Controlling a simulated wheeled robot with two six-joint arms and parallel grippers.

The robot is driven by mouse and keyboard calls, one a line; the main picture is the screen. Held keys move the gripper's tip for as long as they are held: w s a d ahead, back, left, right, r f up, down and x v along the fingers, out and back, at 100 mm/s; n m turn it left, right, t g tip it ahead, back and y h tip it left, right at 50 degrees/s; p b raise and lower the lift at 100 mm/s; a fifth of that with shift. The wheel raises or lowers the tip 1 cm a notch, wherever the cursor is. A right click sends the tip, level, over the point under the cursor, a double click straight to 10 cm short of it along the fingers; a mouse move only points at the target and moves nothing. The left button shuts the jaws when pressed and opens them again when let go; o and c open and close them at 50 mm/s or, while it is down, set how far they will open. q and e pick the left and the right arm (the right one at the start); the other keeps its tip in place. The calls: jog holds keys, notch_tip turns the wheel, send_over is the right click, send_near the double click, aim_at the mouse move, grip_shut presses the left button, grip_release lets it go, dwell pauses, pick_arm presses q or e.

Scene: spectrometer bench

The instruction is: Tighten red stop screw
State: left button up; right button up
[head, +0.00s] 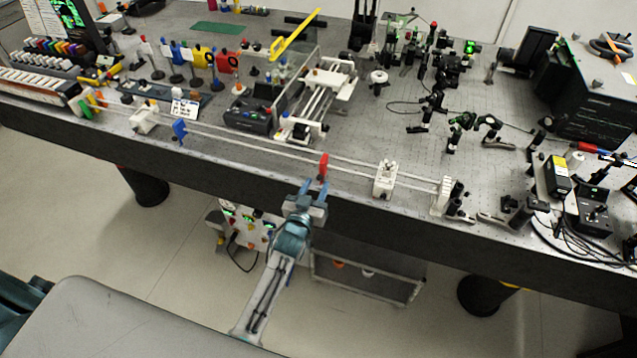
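A small upright red piece (323,166), which looks like the red stop, stands on the long pale double rail (255,147) along the table's front edge. Its screw is too small to make out. My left gripper (313,185) is just in front of and below the red piece, at the table's front edge. Its two fingers point toward the rail with a gap between them, and I see nothing held. I cannot tell whether a fingertip touches the red piece. My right gripper is not in view.
A blue piece (179,131) and white rail blocks (385,179) sit on the same rail. A black control box (249,114) and a white-framed stage (318,95) stand behind it. Cables and small devices (593,213) crowd the right. The table's dark front edge (240,175) lies close below the rail.

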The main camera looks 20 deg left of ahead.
pick_arm(q)
jog(key=shift+w+a, duration=0.15)
jog(key=shift+w, duration=0.75)
jog(key=shift+c, duration=0.5)
grip_shut()
